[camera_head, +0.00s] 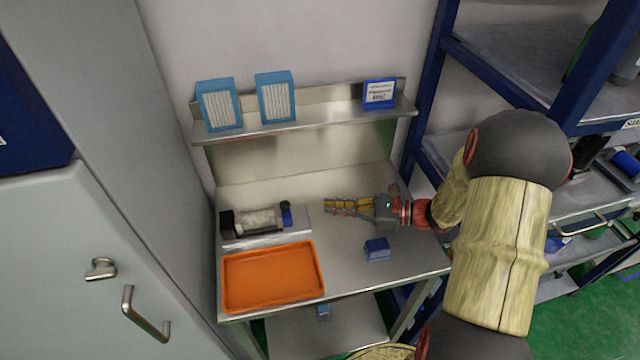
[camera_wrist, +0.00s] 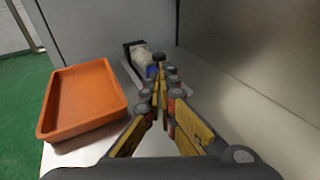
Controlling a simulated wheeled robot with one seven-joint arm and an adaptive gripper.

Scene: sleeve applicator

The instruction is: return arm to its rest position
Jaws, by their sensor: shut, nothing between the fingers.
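My gripper (camera_head: 330,207) is shut and empty, held above the steel bench (camera_head: 345,270) and pointing left toward the sleeve applicator. In the wrist view its yellow fingers (camera_wrist: 160,85) meet at the tips. My arm reaches in from the right with its elbow bent. The sleeve applicator (camera_head: 258,221), a pale roll between dark ends with a blue part, sits on a metal plate at the bench's left. It also shows beyond the fingertips in the wrist view (camera_wrist: 146,60), partly hidden by them.
An orange tray (camera_head: 230,301) lies at the bench's front left. A small blue box (camera_head: 377,249) stands near my gripper. Blue boxes (camera_head: 219,104) (camera_head: 275,97) (camera_head: 379,94) stand on the upper shelf (camera_head: 320,119). A blue-framed rack (camera_head: 432,100) is at right, a grey cabinet (camera_head: 70,240) at left.

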